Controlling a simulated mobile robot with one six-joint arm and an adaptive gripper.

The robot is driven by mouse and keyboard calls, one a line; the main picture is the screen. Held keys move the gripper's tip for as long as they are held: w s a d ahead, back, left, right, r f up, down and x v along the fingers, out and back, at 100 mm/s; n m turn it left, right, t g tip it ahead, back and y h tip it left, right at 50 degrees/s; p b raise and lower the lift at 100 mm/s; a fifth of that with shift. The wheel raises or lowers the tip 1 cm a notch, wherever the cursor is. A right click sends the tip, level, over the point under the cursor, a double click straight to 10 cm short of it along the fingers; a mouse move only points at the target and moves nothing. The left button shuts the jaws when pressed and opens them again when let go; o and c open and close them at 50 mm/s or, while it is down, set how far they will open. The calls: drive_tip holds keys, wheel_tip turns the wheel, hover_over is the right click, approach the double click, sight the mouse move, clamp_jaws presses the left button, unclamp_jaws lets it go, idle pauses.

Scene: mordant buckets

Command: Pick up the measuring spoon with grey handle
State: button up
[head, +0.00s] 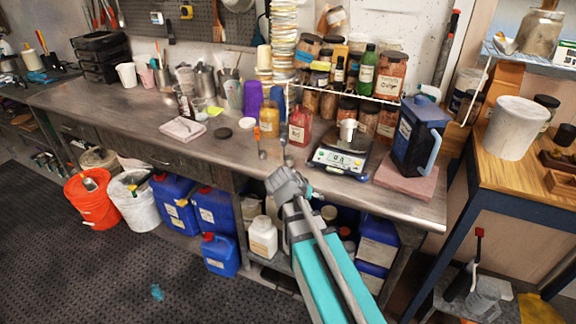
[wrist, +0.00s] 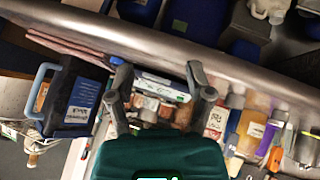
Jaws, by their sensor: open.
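A small spoon-like utensil (head: 262,154) lies on the steel counter in front of the amber jar, in the head view. A small grey piece (head: 289,160) shows just beyond my gripper; I cannot tell whether it is a spoon or part of the gripper. Neither can be surely identified as the measuring spoon with grey handle. My gripper (head: 287,180) is near the counter's front edge. In the wrist view its two fingers (wrist: 159,82) are spread apart with nothing held between them. The view there is turned, and no spoon shows clearly.
A digital scale (head: 340,160) with a metal cup stands right of my gripper. A dark blue jug (head: 418,137) stands on a pink slab (head: 405,178). A red jar (head: 300,126) and an amber jar (head: 269,119) stand behind. The counter (head: 225,158) left of my gripper is mostly clear.

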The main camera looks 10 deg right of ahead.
drive_tip(key=w+a+r+m+t+h+b, duration=0.25)
drive_tip(key=w+a+t, duration=0.2)
drive_tip(key=w, duration=0.35)
drive_tip(key=t+b, duration=0.3)
drive_tip(key=t, duration=0.3)
approach(283, 136)
drive_tip(key=v, duration=0.3)
drive_tip(key=shift+w+a+n, duration=0.15)
drive_tip(key=shift+a+n, duration=0.1)
drive_tip(key=shift+n, duration=0.2)
drive_tip(key=shift+h, duration=0.25)
drive_tip(key=shift+x, duration=4.35)
drive_tip(key=shift+d+f, duration=0.1)
drive_tip(key=shift+f, duration=0.05)
drive_tip(key=shift+x, duration=2.6)
drive_tip(key=shift+f, duration=0.1)
